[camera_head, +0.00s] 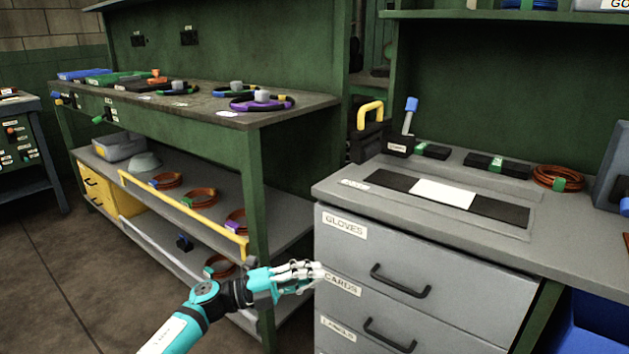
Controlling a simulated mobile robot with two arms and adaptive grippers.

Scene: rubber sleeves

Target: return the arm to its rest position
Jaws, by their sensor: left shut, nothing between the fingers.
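My left arm comes in from the bottom left in teal and black. Its gripper (308,273), with pale fingers, is shut and empty. In the picture it overlaps the left front edge of the grey drawer cabinet (480,283), beside the "CARDS" label (342,284). I cannot tell whether the fingers touch the cabinet. My right gripper is not in view.
A green workbench (190,122) with a yellow rail (185,207) and coiled orange cables (200,197) stands at the left. Drawer handles (401,281) stick out from the cabinet. A blue bin (590,325) is at the bottom right. Floor (60,270) is clear at lower left.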

